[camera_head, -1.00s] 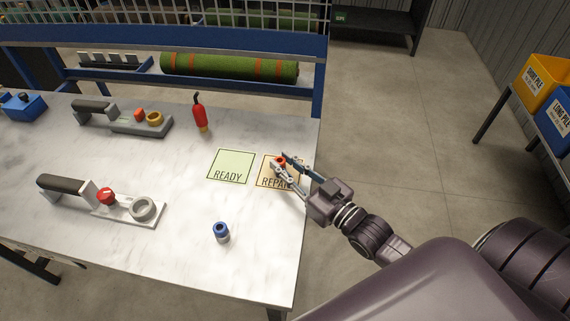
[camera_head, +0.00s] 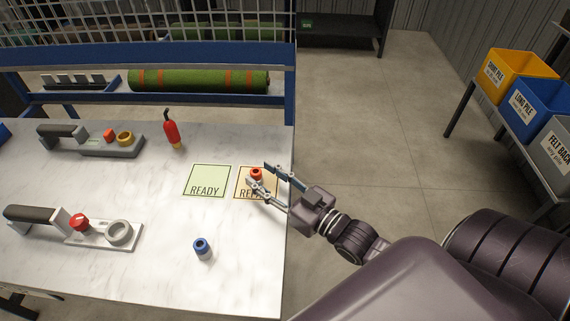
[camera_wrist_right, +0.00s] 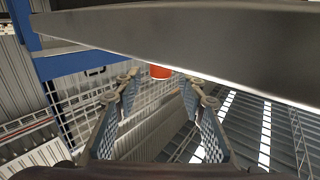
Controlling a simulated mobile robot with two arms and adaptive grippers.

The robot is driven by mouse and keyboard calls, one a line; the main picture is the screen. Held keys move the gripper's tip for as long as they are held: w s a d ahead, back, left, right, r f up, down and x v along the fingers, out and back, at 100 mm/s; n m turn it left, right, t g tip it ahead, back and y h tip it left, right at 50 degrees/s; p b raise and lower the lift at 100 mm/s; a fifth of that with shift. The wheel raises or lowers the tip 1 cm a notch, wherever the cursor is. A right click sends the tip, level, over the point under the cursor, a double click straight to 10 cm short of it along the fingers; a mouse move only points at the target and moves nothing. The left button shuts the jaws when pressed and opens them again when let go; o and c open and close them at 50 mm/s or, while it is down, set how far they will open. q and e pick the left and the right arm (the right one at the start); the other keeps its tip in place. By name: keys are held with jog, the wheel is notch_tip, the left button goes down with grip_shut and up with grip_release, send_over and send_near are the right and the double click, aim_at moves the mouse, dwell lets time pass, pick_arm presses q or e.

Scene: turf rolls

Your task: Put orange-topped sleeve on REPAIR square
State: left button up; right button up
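The orange-topped sleeve (camera_head: 256,173) stands upright on the REPAIR square (camera_head: 241,178), near the table's right edge. Its lower part is partly hidden by a finger. My right gripper (camera_head: 258,175) comes in from the right with its fingers spread, one on each side of the sleeve near the fingertips. In the right wrist view, the fingers (camera_wrist_right: 160,88) stand apart with a gap between them, and the orange top (camera_wrist_right: 160,72) shows just beyond the tips. I see no finger clearly pressing on it. My left gripper is not in view.
The green READY square (camera_head: 208,178) is empty to the left. A blue-topped sleeve (camera_head: 202,248) stands nearer the front. Labelled bins (camera_head: 535,105) stand off to the right.

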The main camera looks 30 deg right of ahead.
jog(key=b+v, duration=0.1)
jog(key=v, duration=1)
jog(key=shift+r, duration=0.1)
